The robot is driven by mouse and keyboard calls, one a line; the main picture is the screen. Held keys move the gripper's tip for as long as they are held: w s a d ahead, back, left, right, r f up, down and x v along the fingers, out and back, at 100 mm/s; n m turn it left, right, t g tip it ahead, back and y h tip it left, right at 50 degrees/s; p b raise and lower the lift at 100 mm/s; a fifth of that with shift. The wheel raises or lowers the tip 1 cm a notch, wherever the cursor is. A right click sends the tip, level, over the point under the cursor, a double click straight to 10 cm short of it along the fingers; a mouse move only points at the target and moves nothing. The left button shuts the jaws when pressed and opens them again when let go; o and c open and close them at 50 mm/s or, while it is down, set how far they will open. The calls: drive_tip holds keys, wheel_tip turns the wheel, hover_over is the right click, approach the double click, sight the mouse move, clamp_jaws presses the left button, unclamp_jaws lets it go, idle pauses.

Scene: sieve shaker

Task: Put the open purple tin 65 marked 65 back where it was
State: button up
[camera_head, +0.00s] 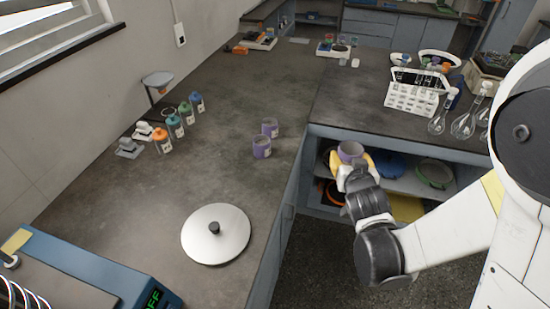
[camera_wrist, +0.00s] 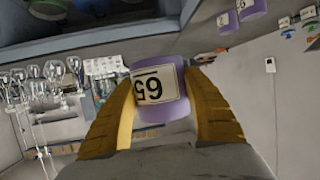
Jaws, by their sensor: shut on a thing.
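The purple tin 65 (camera_wrist: 158,92) is held between the two yellow fingers of my gripper (camera_wrist: 160,115); its white label reads 65, upside down in the wrist view. In the head view the tin (camera_head: 349,150) is at the tip of my arm, and my gripper (camera_head: 352,168) is shut on it. It is held in the air in front of the open shelf under the right counter, apart from the worktop. Two other purple tins stand on the worktop, one farther back (camera_head: 270,128) and one nearer (camera_head: 262,147). Their labels are too small to read.
A round metal lid (camera_head: 216,233) with a black knob lies on the worktop. Several capped bottles (camera_head: 174,124) stand at the left. A white rack (camera_head: 410,98) and glass flasks (camera_head: 464,124) stand on the right counter. The worktop around the two tins is clear.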

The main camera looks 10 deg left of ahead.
drive_tip(key=w+a+f+n+g+y+b, duration=0.15)
drive_tip(key=a+f+n+y, duration=0.3)
drive_tip(key=a, duration=0.55)
drive_tip(key=n+g+y+b, duration=0.2)
drive_tip(key=n+y+b, duration=0.15)
drive_tip(key=b, duration=0.25)
hover_over(254, 177)
drive_tip(key=shift+m, duration=0.3)
wheel_tip(254, 177, down, 9)
drive_tip(key=shift+r, duration=0.15)
wheel_tip(254, 177, down, 4)
drive_tip(key=shift+a+f+b, duration=0.1)
drive_tip(key=shift+b, duration=1)
drive_tip(key=o, duration=1.2)
